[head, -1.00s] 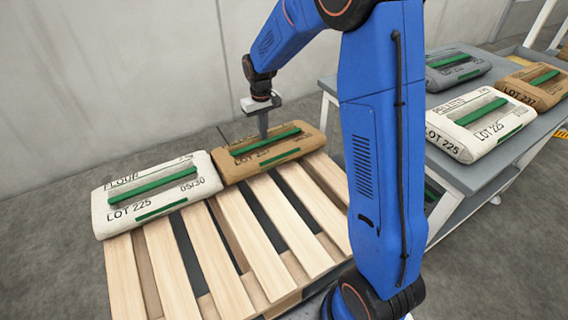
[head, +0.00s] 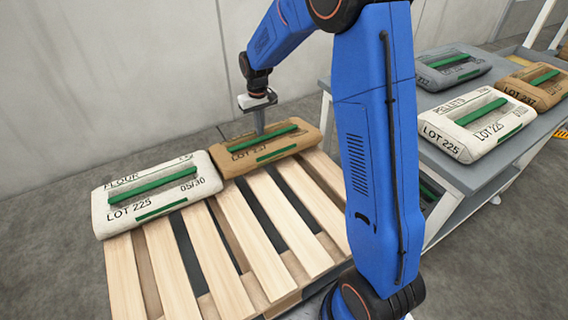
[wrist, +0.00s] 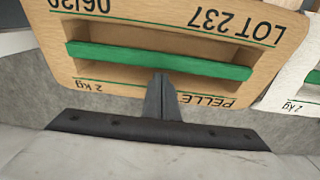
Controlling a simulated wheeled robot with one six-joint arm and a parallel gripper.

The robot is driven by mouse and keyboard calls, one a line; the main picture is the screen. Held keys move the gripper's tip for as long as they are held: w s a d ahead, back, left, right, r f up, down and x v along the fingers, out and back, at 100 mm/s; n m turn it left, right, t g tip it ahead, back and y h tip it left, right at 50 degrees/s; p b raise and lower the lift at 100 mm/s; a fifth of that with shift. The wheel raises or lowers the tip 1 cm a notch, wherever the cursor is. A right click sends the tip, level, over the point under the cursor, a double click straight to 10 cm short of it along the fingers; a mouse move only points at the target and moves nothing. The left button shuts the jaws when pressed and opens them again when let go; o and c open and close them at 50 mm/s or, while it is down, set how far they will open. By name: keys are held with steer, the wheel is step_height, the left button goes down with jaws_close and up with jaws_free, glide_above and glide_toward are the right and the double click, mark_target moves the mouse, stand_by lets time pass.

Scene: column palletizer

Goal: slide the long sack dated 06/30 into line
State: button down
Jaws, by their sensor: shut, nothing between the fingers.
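The long brown sack (head: 240,169) lies flat at the far end of the pallet, its left end close against the white flour sack (head: 120,222). It has a green strap and LOT 237 print. In the wrist view the brown sack (wrist: 130,75) appears upside down, its date partly cut off at the top edge. My gripper (head: 260,133) is shut and empty, pointing down. Its tips (wrist: 159,78) are over the sack's wall-side half, at the green strap; whether they touch it is unclear. The flour sack is dated 05/30 and marked LOT 225.
The slatted pallet (head: 222,255) is bare towards the front. A grey table (head: 480,185) at right holds a grey sack (head: 450,70), a white sack (head: 440,135) and another brown sack (head: 545,98). A wall stands behind the pallet.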

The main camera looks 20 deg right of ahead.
steer(key=shift+s+d+f, duration=0.1)
steer(key=shift+s+f, duration=0.25)
steer(key=shift+f, duration=0.25)
steer(key=shift+s+f, duration=0.3)
steer(key=shift+f, duration=0.3)
step_height(320, 180, up, 8)
steer(key=shift+w, duration=0.25)
stand_by(0.3)
